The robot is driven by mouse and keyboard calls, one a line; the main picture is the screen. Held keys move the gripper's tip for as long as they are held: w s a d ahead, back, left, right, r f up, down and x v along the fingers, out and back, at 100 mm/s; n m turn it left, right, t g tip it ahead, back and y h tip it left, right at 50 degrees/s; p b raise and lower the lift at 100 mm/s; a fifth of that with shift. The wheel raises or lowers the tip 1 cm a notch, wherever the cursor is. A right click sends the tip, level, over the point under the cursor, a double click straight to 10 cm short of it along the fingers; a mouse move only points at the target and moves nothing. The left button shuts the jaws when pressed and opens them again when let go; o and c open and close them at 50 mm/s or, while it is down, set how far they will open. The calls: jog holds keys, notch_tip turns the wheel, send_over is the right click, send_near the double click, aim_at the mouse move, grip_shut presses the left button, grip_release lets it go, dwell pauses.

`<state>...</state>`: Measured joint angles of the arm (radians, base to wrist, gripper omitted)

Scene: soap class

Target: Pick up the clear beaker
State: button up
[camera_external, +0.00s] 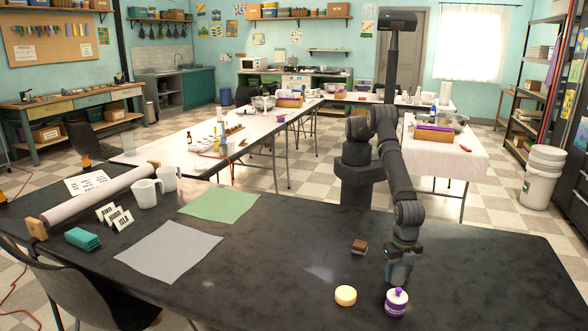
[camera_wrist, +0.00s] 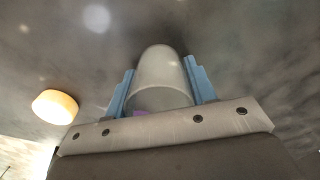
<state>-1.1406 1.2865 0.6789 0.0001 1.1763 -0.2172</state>
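The clear beaker (camera_wrist: 160,75) shows in the wrist view as a pale, see-through cup between the two blue fingers of my gripper (camera_wrist: 160,82). The fingers lie along both of its sides, very close or touching; I cannot tell whether they press on it. A bit of purple shows through the beaker's near part. In the external view my gripper (camera_external: 399,272) points down low over the dark table (camera_external: 290,270). The beaker cannot be made out clearly there.
White mugs (camera_external: 145,193) and paper sheets (camera_external: 168,252) are farther left. The table's middle is clear.

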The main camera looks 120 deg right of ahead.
jog(key=c, duration=0.3)
jog(key=shift+r, duration=0.15)
